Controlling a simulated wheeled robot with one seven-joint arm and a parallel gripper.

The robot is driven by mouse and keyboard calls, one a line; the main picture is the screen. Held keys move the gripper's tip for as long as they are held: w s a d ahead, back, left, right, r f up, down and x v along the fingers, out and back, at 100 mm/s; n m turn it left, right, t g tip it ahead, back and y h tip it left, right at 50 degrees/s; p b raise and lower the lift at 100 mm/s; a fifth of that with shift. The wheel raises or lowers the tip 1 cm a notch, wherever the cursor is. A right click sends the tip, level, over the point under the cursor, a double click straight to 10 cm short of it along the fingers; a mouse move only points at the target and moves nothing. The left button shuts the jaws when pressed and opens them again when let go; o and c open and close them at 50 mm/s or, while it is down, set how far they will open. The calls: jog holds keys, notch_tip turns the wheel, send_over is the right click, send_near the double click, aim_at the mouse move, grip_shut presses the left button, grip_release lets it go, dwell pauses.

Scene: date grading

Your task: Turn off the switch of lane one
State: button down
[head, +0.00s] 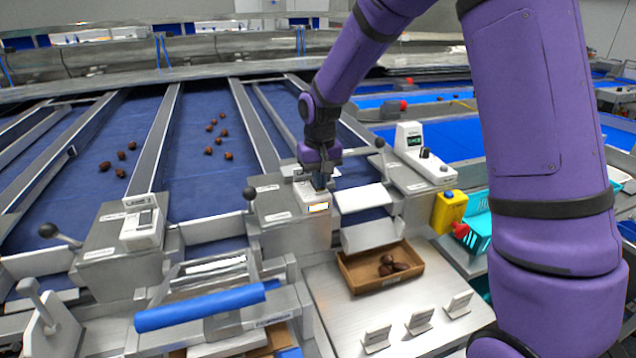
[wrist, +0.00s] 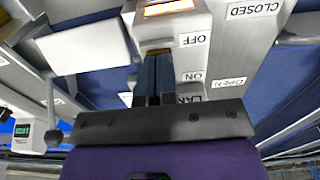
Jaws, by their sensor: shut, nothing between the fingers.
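A white switch box (head: 306,199) with a lit orange display sits on a grey housing, directly below my gripper (head: 320,184). In the wrist view the box (wrist: 198,22) carries the labels OFF and ON, and a label starting "LA" is partly covered. My gripper (wrist: 157,58) is shut and empty, its dark fingertips at the box face near the OFF label. The fingers hide the switch lever, so its position and any contact cannot be told. The lane number cannot be read.
Another switch box (head: 140,229) stands on the left housing. Ball-ended levers (head: 249,194) stand close to my gripper. A white control box with a green display (head: 410,137) is at right. A wooden tray (head: 350,281) holds several dates; more dates lie on the blue belts.

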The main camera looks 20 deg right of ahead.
jog(key=shift+r, duration=3.45)
